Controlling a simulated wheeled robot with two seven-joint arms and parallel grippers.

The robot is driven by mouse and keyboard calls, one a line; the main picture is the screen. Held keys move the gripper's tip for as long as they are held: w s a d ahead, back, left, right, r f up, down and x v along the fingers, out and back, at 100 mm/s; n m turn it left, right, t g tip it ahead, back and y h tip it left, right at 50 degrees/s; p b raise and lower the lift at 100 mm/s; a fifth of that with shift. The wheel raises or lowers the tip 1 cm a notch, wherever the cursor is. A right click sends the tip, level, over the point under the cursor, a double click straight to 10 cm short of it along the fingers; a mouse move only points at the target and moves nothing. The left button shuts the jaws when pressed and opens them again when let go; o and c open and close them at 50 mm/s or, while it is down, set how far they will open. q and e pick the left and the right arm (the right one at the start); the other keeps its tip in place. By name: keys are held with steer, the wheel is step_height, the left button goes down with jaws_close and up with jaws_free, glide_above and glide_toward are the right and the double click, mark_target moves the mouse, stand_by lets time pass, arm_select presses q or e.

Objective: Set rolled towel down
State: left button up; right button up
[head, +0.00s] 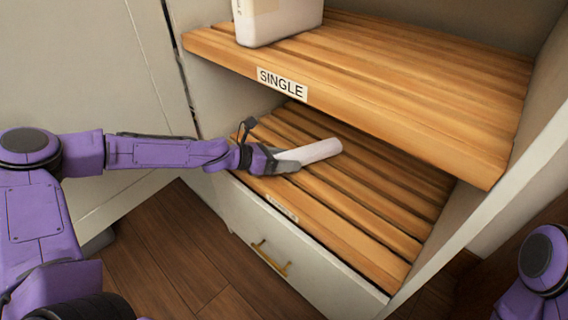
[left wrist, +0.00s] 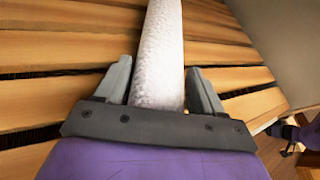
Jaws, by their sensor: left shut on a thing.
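The rolled towel (head: 312,152) is a white roll over the lower slatted wooden shelf (head: 372,205). My left gripper (head: 286,161) is shut on one end of it, and the other end points to the right and deeper into the cabinet. In the left wrist view the towel (left wrist: 160,55) runs straight out between the two grey fingers (left wrist: 160,88), over the slats. I cannot tell whether the towel touches the slats. My right gripper is not in view; only a part of my right arm shows at the right edge.
An upper slatted shelf (head: 420,95) labelled SINGLE overhangs the lower one and carries a pale box-like item (head: 275,18). Below is a white drawer (head: 240,212) with a brass handle (head: 270,258). A white side panel (head: 510,190) bounds the right. The lower shelf's front right is bare.

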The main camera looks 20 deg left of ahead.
arm_select(q)
steer(key=o, duration=1.2)
steer(key=shift+r, duration=0.2)
steer(key=p+v, duration=1.1)
steer(key=v, duration=0.1)
steer(key=shift+f, duration=0.1)
